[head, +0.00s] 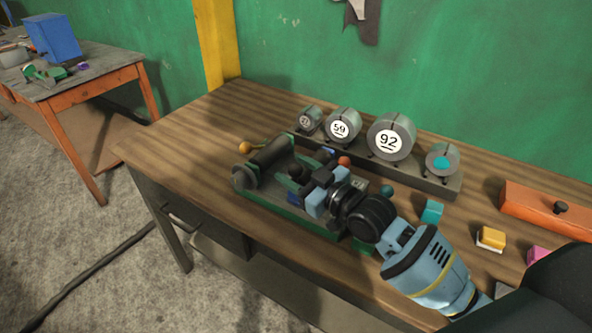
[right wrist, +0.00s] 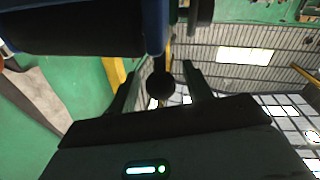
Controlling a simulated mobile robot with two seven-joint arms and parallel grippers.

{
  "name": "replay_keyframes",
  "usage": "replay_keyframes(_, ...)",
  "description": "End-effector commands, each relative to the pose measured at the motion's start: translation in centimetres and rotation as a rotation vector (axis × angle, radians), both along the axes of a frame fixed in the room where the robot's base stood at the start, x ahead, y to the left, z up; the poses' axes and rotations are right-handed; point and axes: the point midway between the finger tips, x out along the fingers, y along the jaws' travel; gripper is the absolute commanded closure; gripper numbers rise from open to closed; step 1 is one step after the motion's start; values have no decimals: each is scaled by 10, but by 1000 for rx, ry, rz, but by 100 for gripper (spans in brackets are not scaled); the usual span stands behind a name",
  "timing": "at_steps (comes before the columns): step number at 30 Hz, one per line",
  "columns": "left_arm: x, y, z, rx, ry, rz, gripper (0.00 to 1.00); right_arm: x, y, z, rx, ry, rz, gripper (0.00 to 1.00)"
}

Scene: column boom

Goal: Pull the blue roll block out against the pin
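The green roll fixture (head: 270,212) lies on the wooden bench, with a dark roller (head: 272,155) at its left end. Small blue parts of it show beside my right gripper (head: 291,178); one is probably the blue roll block (head: 294,198), mostly hidden by the gripper. In the right wrist view a dark block with blue sides (right wrist: 157,25) fills the top. A dark round knob (right wrist: 160,86) is between the fingers of my right gripper (right wrist: 162,78), with gaps on both sides, so the gripper is open. I cannot make out the pin. My left gripper is not in view.
Behind the fixture a grey rack (head: 432,184) carries several metal cylinders, among them ones marked 92 (head: 391,137) and 59 (head: 342,124). To the right are a teal block (head: 432,211), a yellow block (head: 491,238) and an orange box (head: 545,208). The bench's left end is clear.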

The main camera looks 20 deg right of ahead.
Motion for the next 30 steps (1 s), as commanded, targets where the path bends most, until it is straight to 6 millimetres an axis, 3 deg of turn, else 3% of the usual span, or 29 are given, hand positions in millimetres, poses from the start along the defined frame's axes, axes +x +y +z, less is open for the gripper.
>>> replay_keyframes(8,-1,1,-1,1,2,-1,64,-6,-3,-1,0,1,0,50)
replay_keyframes(21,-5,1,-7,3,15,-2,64,-60,-30,-2,0,2,0,50)
replay_keyframes(30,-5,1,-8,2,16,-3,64,-70,-35,0,0,0,0,50)
